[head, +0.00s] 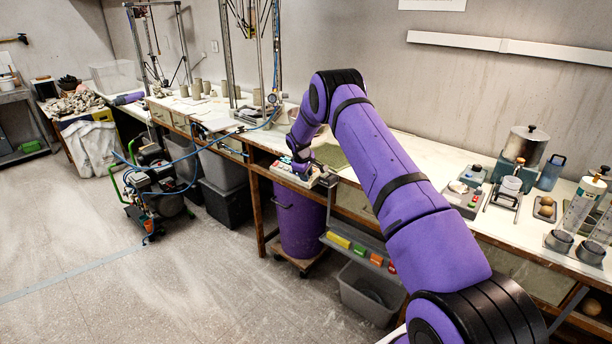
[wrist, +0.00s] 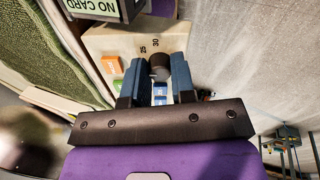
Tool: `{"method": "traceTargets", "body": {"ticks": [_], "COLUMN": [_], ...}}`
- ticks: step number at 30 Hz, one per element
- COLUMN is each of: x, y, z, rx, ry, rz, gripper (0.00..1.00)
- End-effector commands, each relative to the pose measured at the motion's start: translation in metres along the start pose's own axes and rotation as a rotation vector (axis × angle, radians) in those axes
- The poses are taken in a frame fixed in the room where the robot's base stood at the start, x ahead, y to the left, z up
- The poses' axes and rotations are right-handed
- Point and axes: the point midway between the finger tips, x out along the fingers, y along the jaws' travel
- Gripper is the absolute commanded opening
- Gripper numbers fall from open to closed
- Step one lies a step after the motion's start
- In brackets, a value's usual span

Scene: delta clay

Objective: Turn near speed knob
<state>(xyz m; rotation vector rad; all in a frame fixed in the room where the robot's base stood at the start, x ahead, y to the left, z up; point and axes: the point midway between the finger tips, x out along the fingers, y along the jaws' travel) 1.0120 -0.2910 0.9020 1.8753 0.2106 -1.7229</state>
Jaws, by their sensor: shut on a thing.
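The near speed knob (wrist: 160,68) is a dark round knob on a pale control box (wrist: 115,42), with the numbers 25 and 30 printed beside it. My gripper (wrist: 159,76) has its two blue-grey fingers on either side of the knob and is shut on it. In the head view the control box (head: 283,172) sits at the bench's front edge, and my gripper (head: 301,166) is over it. The knob is hidden by my gripper there. An orange button (wrist: 111,64) and blue buttons (wrist: 160,92) show on the box.
A dark unit labelled NO CARD (wrist: 100,8) stands at the top of the wrist view. A green mat (head: 331,156) lies on the bench behind the box. A purple bin (head: 298,220) stands below, and a shelf with coloured blocks (head: 358,250) hangs under the bench edge.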

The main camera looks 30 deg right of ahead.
Motion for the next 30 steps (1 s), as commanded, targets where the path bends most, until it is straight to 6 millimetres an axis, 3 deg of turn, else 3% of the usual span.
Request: {"method": "traceTargets", "body": {"ticks": [11,30], "x": [-0.0001,0.0001], "y": [0.0007,0.0009], "z": [0.0004,0.0002], "rx": [-0.117,-0.694], "ry": [0.000,0.000], "rz": [-0.007,-0.040], "gripper": [0.00,0.00]}}
